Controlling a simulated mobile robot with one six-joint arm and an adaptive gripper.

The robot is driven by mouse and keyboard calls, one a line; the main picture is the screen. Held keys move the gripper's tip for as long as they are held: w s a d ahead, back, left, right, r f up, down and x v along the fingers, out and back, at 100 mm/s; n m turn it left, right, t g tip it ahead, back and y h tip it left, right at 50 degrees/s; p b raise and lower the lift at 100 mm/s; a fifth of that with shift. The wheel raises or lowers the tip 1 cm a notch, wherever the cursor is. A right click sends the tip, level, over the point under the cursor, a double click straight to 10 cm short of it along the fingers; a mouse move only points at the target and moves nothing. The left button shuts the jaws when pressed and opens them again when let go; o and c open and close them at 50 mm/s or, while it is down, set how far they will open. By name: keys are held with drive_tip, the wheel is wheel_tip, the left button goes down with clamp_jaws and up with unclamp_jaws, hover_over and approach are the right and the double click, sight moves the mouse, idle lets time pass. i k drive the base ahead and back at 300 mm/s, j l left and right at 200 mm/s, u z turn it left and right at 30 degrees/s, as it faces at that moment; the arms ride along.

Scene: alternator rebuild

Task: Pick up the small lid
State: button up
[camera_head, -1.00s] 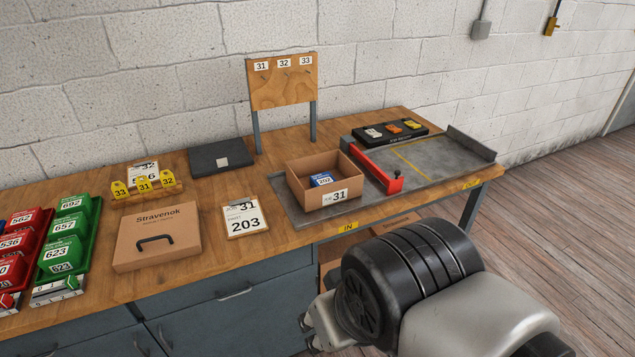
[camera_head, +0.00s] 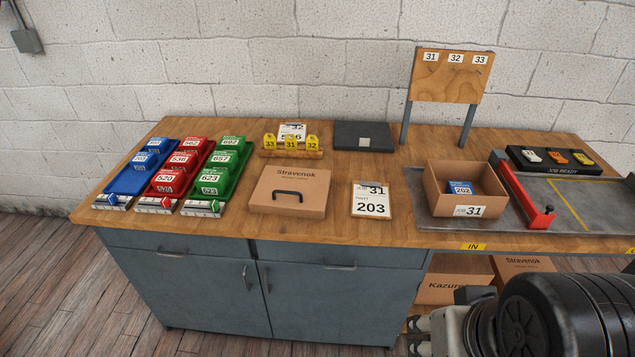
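A flat cardboard piece (camera_head: 290,192) marked "Stravenok", with a black handle on top, lies on the workbench left of the job card. It looks like a lid; I cannot tell for sure that it is the small lid. My gripper (camera_head: 418,336) shows only in part at the lower right, below the bench top and in front of the lower shelf, partly hidden by my arm. It is well apart from the cardboard piece and touches nothing I can see. Whether its fingers are open or shut is unclear.
An open cardboard box (camera_head: 464,199) marked 31 holds a blue item. Blue (camera_head: 140,170), red (camera_head: 180,168) and green (camera_head: 220,170) bins stand left. A card marked 203 (camera_head: 371,201) lies between lid and box. A red bar (camera_head: 523,196) crosses the grey tray.

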sight(292, 186)
drive_tip(key=i+j+u, duration=1.05)
drive_tip(key=i, duration=0.15)
